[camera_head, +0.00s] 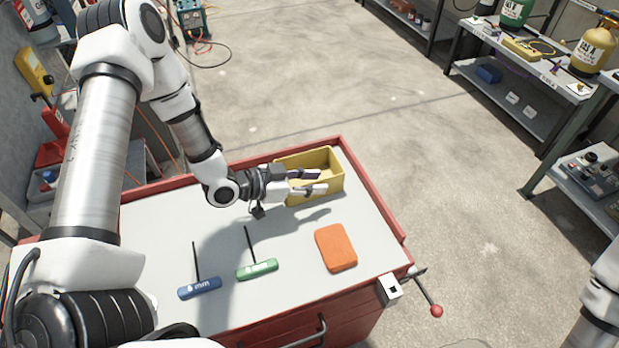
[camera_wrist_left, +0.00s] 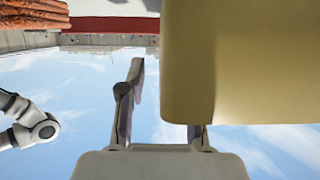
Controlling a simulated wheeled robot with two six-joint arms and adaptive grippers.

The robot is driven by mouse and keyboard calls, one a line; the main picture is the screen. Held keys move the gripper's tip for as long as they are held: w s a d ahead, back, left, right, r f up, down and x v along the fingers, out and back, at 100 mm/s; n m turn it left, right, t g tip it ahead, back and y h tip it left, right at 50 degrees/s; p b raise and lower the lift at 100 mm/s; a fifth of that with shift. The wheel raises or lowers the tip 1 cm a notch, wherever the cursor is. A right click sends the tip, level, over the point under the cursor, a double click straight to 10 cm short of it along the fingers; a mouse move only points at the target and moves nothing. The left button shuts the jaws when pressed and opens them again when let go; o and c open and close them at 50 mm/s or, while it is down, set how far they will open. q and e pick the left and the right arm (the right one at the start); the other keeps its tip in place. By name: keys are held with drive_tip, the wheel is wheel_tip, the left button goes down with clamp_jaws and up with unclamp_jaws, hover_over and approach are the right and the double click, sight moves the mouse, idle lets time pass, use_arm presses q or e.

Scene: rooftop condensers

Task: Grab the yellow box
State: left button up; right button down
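The yellow box (camera_head: 335,184) is an open-topped bin at the far right corner of the workbench top. My left gripper (camera_head: 323,182) reaches over it from the left, with its fingers spread apart in front of the box in the head view. In the left wrist view the box (camera_wrist_left: 240,60) fills the upper right and hides most of one finger. The other finger of the left gripper (camera_wrist_left: 165,95) stands clear, with a gap to the box's edge. I cannot tell whether a finger touches the box. My right gripper is out of view.
On the red-edged workbench (camera_head: 290,300) lie an orange block (camera_head: 335,247), a green-handled tool (camera_head: 257,269) and a blue-handled tool (camera_head: 199,288). A vise (camera_head: 393,289) with a red-knobbed handle is at the near right corner. Shelves (camera_head: 520,70) stand at right beyond open floor.

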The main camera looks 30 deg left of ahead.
use_arm(q)
drive_tip(key=shift+a, duration=0.2)
drive_tip(key=c, duration=0.4)
drive_tip(key=shift+d, duration=0.1)
clamp_jaws()
drive_tip(key=shift+r, duration=0.1)
